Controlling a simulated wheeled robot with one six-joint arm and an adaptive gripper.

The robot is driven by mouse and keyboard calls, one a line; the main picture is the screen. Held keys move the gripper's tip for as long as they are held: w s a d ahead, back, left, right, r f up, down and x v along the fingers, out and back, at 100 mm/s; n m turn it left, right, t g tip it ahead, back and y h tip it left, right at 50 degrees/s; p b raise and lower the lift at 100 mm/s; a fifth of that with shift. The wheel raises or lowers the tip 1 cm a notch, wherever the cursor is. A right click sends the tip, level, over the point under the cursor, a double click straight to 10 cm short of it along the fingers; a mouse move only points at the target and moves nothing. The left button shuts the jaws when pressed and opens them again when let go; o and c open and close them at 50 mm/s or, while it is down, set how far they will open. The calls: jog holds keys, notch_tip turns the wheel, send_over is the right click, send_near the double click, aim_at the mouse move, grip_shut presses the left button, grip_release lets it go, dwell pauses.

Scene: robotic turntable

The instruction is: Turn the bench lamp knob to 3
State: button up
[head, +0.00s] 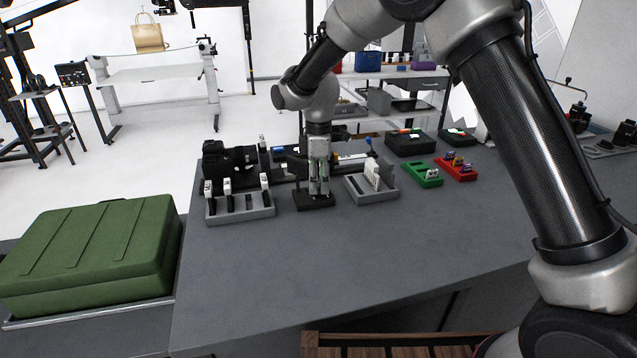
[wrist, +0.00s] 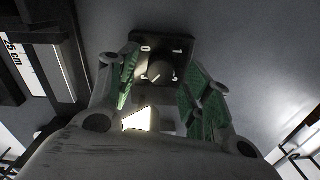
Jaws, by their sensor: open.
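The lamp knob (wrist: 158,71) is a dark round dial on a small black box (wrist: 176,46) in the wrist view. Pale marks surround it; the upper two look like 0 and 1, and the lower ones are too small to read surely. A pale pointer line shows near the knob's lower left. My gripper (wrist: 161,72) is open, its green-padded fingers on either side of the knob; I cannot tell whether they touch it. In the head view my gripper (head: 319,184) points straight down over the black box (head: 315,203), and the knob is hidden.
A grey slotted rack (head: 241,214) stands close on the left, and a grey tray (head: 356,190) with white cards close on the right. Green (head: 421,178) and red (head: 465,176) trays lie farther right. The front of the grey bench (head: 300,260) is clear.

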jog(key=shift+f, duration=0.55)
jog(key=c, duration=1)
jog(key=shift+m, duration=0.7)
jog(key=shift+c, duration=0.2)
jog(key=o, duration=1)
jog(key=shift+o, duration=0.2)
jog(key=shift+r, duration=0.15)
